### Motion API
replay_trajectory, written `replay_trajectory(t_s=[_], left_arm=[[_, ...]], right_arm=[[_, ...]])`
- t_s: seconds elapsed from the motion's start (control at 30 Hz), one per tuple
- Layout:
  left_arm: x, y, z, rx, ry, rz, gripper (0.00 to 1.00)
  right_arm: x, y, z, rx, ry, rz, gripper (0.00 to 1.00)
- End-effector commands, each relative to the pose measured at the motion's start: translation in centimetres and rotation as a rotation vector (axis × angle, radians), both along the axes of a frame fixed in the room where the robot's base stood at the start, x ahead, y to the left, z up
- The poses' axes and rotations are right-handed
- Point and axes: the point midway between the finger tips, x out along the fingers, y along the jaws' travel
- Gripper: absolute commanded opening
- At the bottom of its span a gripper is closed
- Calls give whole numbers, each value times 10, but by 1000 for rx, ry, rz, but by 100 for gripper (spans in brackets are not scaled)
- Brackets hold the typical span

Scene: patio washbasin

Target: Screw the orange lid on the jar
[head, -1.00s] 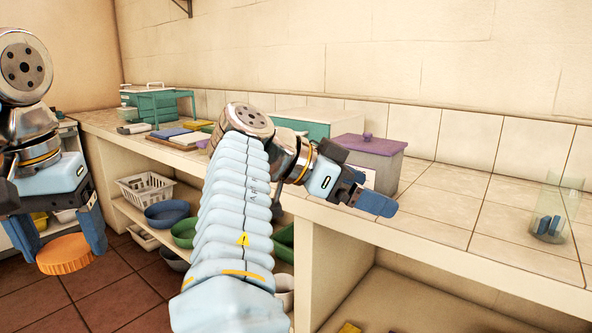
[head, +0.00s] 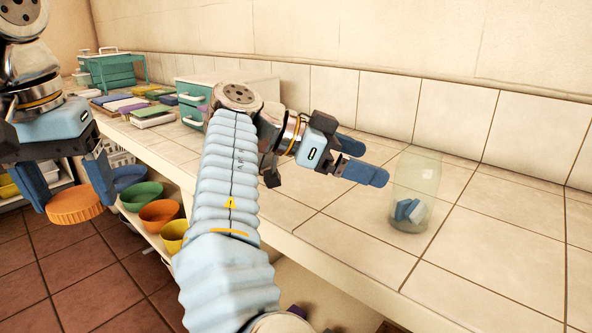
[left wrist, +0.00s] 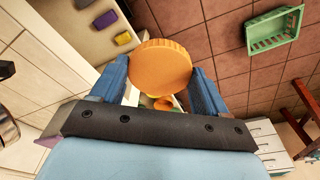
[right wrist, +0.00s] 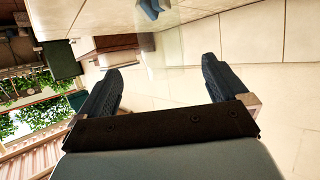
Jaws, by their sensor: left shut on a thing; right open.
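The orange lid (head: 75,203) is held between the blue fingers of my left gripper (head: 72,190), at the left of the head view and above the floor. The lid also shows in the left wrist view (left wrist: 160,66) between the fingertips. The jar (head: 415,185) is clear glass and stands upright on the tiled counter, with blue and white pieces inside at its bottom. My right gripper (head: 368,160) is open and empty, just left of the jar and pointing toward it, apart from it. In the right wrist view the jar (right wrist: 172,42) shows faintly beyond the open fingers.
The tiled counter (head: 500,225) is clear around the jar. Farther left on it are several flat coloured items, a teal rack (head: 112,72) and a white-topped teal drawer box (head: 195,102). Coloured bowls (head: 160,215) sit on the shelf below. A wall runs behind.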

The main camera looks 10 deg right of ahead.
Motion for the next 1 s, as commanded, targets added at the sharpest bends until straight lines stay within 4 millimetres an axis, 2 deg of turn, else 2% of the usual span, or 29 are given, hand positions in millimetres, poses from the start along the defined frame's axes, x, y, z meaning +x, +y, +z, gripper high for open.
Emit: replay_trajectory(t_s=[0.37, 0.73, 1.0], left_arm=[[0, 0, -1, 0, 0, 0, 47], [0, 0, -8, 0, 0, 0, 47], [0, 0, -8, 0, 0, 0, 47]], right_arm=[[0, -2, -1, 1, 0, 0, 100], [-2, -54, -24, 3, 1, -1, 100], [-2, -63, -27, 0, 0, 1, 100]])
